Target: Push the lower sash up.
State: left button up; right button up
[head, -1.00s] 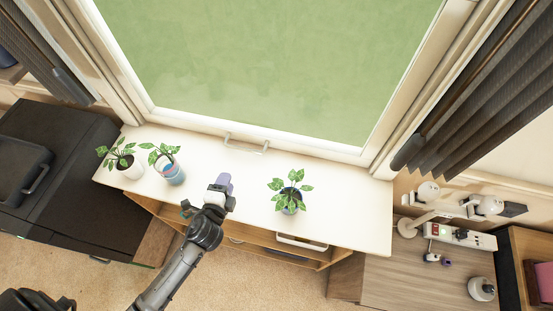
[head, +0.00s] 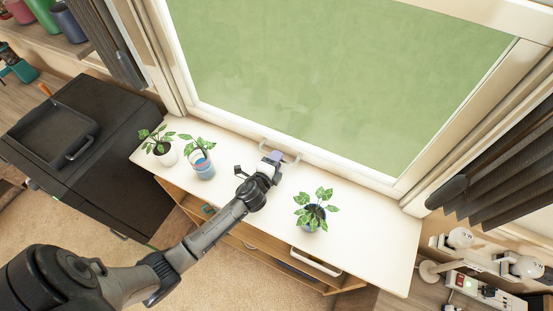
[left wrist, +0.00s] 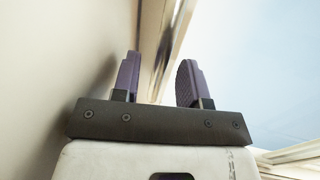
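The lower sash (head: 345,169) is a cream-white frame around a large green-looking pane, in the head view. Its bottom rail sits just above the white sill top. A pale bar handle (head: 293,151) is fixed at the middle of that rail. My left gripper (head: 275,157) is at the handle and partly covers it. In the left wrist view its two purple fingers (left wrist: 160,78) stand apart, with pale frame edges beyond the gap. I cannot tell whether the fingers touch the handle. My right gripper is not in view.
On the white sill top (head: 375,235) stand a plant in a white pot (head: 166,156), one in a blue pot (head: 203,168) and one in a dark pot (head: 312,218) right of my gripper. Dark curtains (head: 500,180) flank the window. A black cabinet (head: 90,150) stands left.

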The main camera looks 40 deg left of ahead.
pick_arm(q)
jog(key=shift+w+a+f, duration=0.1)
jog(key=shift+w, duration=0.3)
jog(key=shift+c, duration=0.3)
grip_shut()
